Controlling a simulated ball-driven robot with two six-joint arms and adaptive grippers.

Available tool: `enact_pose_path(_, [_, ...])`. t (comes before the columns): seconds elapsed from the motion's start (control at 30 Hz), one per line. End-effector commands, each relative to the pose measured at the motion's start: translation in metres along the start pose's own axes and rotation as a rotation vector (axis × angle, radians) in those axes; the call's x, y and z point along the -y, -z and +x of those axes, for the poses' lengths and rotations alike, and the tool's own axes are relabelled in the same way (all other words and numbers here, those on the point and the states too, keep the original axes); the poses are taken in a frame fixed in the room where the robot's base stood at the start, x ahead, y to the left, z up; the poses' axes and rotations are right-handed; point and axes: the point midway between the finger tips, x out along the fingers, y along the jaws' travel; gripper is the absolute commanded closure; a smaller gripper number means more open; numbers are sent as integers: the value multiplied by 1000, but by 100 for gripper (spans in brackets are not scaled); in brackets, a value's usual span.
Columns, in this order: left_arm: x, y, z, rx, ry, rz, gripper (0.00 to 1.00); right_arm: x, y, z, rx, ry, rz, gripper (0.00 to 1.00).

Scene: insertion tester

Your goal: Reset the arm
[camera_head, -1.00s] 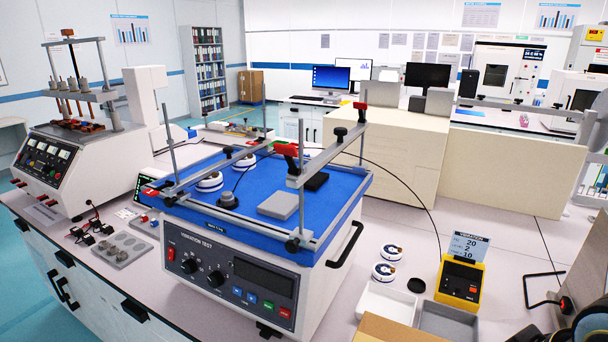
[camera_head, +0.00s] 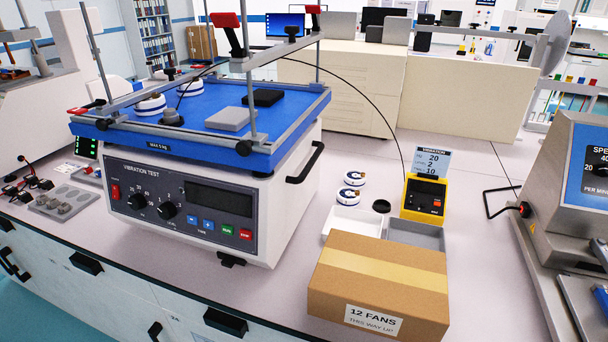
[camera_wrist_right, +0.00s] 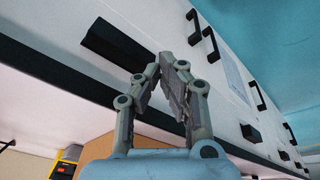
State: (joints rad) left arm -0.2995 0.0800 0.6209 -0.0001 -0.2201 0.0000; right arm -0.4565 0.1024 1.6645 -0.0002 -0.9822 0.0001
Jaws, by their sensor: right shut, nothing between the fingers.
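My right gripper (camera_wrist_right: 160,85) shows in the right wrist view. Its two grey fingers meet near the tips and hold nothing. It is beside the bench front, with a black drawer handle (camera_wrist_right: 112,48) and the dark bench edge behind it. Neither gripper shows in the head view, and my left gripper is in no frame.
The vibration tester (camera_head: 195,205) with its blue table stands on the bench. A cardboard box (camera_head: 380,285) sits near the front edge, with a white tray (camera_head: 350,222) and a yellow device (camera_head: 423,199) behind it. A steel machine (camera_head: 560,200) stands at right.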

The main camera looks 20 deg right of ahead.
Motion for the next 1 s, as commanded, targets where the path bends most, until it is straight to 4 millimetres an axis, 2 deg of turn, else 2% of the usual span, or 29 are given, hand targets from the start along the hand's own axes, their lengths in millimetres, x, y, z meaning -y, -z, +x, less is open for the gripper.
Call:
enact_pose_path(0.03, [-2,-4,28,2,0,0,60,3,-26,52,25,1,3,100])
enact_pose_path(0.1, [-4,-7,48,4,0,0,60,6,-58,102,43,3,6,100])
enact_pose_path(0.17, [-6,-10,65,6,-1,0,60,9,-89,143,60,4,9,100])
enact_pose_path(0.2, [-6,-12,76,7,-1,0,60,11,-111,168,72,5,11,100])
enact_pose_path(0.3, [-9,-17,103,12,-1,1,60,16,-166,220,99,8,15,100])
enact_pose_path(0.4, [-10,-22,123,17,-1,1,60,21,-214,253,122,10,19,100])
enact_pose_path(0.5, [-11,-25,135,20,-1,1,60,25,-247,271,136,12,21,100])
enact_pose_path(0.6, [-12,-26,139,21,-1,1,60,26,-264,277,142,13,22,100])
enact_pose_path(1.0, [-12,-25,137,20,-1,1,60,26,-268,275,144,13,22,100])
